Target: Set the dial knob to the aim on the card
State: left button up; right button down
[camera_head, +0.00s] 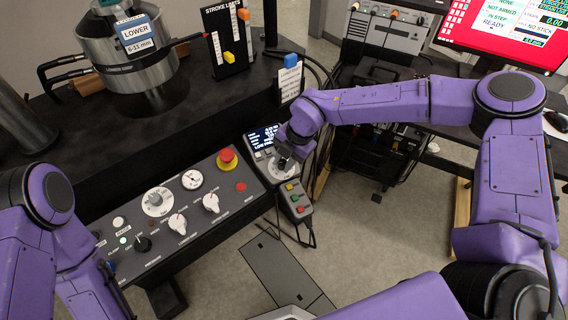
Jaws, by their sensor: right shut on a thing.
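My right gripper (285,160) reaches down onto a small control box with a lit display (263,137). It is shut on a knob that it mostly hides, over a pale round dial plate (287,172). The dial's marks are too small to read. A white card (290,82) with small print stands behind the box, under a blue clip; I cannot read its text. My left arm is at the lower left; its gripper shows only as a part at the frame's left bottom, and its fingers are not visible.
A grey control panel (205,232) with white knobs, a gauge and a red mushroom button (227,158) lies left of the box. A steel cylinder (130,55) stands behind. A red-framed monitor (500,30) is at upper right.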

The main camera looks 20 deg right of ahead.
jog(key=shift+m+b, duration=0.3)
jog(key=shift+m, duration=0.2)
jog(key=c, duration=0.9)
grip_release()
jog(key=b+v, duration=0.1)
jog(key=v, duration=0.9)
jog(key=shift+s+d+r, duration=0.15)
jog(key=shift+r, duration=0.15)
